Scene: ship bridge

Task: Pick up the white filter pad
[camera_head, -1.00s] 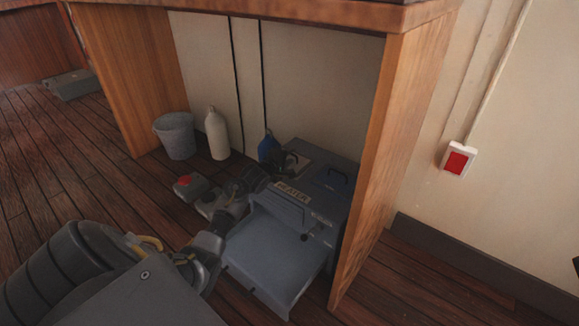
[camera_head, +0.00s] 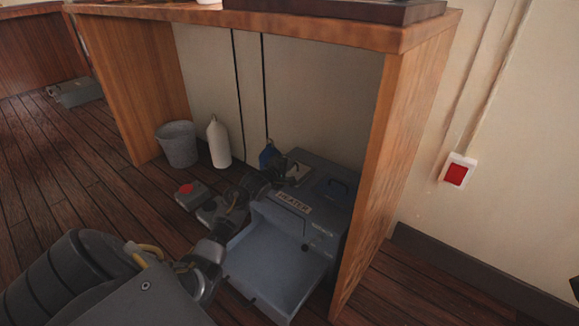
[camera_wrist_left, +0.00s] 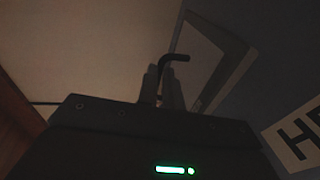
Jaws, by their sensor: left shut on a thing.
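The grey-blue heater (camera_head: 328,212) stands under the bench, with its front tray (camera_head: 275,268) extending forward. My left gripper (camera_head: 284,172) reaches to the back left of the heater's top. In the left wrist view my left gripper (camera_wrist_left: 164,92) is shut on a thin black bent handle (camera_wrist_left: 176,58). A pale panel with a grey border (camera_wrist_left: 205,55) lies just beyond the fingers. It also shows as a pale patch on the heater top (camera_head: 299,172). I cannot tell whether it is the white filter pad. No other white pad is clearly visible. My right gripper is not in view.
Bench side panels (camera_head: 385,180) stand on both sides of the heater. A grey bucket (camera_head: 177,146), white bottle (camera_head: 218,143) and small box with a red top (camera_head: 190,195) stand to the left. A second handle (camera_head: 338,187) is on the heater's top right.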

